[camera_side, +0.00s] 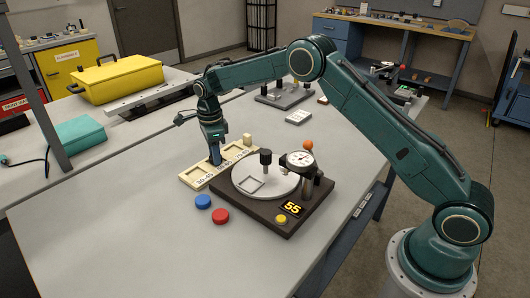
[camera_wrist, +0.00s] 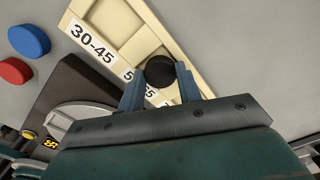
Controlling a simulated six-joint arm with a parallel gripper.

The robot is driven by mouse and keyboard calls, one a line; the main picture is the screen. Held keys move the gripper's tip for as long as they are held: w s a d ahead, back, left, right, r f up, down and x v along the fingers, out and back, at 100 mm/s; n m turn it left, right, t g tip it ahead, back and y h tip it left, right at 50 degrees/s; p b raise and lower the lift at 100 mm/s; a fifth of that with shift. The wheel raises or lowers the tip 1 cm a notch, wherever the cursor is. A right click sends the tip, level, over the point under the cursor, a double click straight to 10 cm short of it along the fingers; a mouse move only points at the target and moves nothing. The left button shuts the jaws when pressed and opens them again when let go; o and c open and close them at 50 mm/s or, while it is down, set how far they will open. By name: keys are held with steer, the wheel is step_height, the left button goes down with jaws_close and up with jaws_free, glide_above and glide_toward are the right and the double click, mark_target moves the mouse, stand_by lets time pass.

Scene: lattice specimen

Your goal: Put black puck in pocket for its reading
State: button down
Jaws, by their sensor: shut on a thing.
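My gripper (camera_side: 216,160) points down over the cream pocket tray (camera_side: 190,179). In the wrist view its blue fingers (camera_wrist: 160,82) are shut on the black puck (camera_wrist: 160,70), one on each side. The puck appears over the middle pocket, whose label is partly covered by a finger. The label 30-45 (camera_wrist: 92,43) marks the pocket beside it. I cannot tell whether the puck touches the pocket floor. In the side view the puck is hidden by the fingers. The display (camera_side: 292,208) on the dark gauge base reads 55.
The gauge base (camera_side: 262,222) carries a white disc, a dial (camera_side: 299,160) and a black knob (camera_side: 266,157), close beside the tray. A blue puck (camera_side: 203,201) and a red puck (camera_side: 220,216) lie in front. The table's left front is clear.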

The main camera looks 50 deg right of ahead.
steer(key=shift+f, duration=0.1)
steer(key=c, duration=0.9)
jaws_free()
steer(key=shift+o, duration=0.5)
steer(key=o, duration=0.4)
steer(key=shift+r, duration=0.2)
steer(key=shift+r, duration=2.35)
steer(key=shift+r, duration=0.15)
step_height(320, 180, up, 13)
steer(key=shift+r, duration=0.2)
